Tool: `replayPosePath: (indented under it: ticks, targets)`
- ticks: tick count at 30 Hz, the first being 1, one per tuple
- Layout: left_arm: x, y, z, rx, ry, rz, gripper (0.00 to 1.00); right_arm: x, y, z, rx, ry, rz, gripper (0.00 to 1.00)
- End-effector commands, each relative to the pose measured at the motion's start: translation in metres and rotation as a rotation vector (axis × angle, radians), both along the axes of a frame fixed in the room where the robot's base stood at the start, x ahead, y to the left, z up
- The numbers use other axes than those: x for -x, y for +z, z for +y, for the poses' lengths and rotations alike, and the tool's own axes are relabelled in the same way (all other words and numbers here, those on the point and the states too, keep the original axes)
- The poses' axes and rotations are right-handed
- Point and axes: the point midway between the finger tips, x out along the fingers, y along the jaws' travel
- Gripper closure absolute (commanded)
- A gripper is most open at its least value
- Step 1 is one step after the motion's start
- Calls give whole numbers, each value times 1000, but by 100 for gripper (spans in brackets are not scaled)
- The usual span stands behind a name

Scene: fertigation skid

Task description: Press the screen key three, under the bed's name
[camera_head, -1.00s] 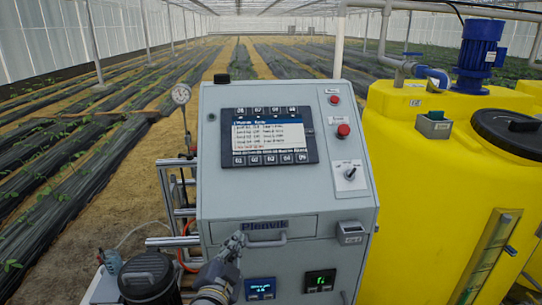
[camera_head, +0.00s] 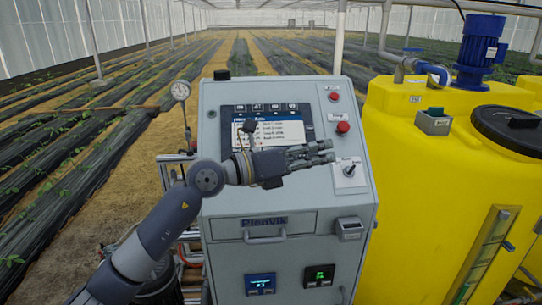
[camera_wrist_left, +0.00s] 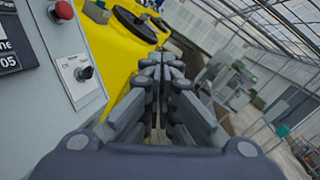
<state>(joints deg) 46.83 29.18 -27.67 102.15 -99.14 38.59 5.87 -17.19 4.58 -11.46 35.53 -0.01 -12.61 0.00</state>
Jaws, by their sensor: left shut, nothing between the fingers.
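The screen (camera_head: 273,126) is set in the upper face of the grey control cabinet. It shows a list of text lines, too small to read, with a row of keys above. My left arm crosses in front of the screen's lower part and hides the lower row of keys. My left gripper (camera_head: 330,152) is shut and empty, pointing right, in front of the panel between the screen and the rotary switch. In the left wrist view my left gripper (camera_wrist_left: 158,72) has its fingers together. My right gripper is in neither view.
A red button (camera_head: 343,127) and a rotary switch (camera_head: 349,171) sit right of the screen. A drawer handle (camera_head: 264,237) sticks out below. A pressure gauge (camera_head: 181,90) stands left of the cabinet (camera_head: 225,255). A yellow tank (camera_head: 420,200) with a blue motor (camera_head: 481,50) stands at right.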

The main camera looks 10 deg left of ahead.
Motion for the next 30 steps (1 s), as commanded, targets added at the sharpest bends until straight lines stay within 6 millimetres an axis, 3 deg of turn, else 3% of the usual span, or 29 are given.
replayPosePath:
  ticks: [6, 13, 18, 30]
  targets:
    - [-41, -1, 52, -424, 153, -41, 100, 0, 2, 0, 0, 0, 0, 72]
    - [-63, 6, 104, -649, 292, -20, 100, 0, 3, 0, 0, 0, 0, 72]
    - [-66, 8, 115, -687, 321, -12, 100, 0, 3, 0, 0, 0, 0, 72]
    - [-68, 4, 116, -685, 319, -11, 100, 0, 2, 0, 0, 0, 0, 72]
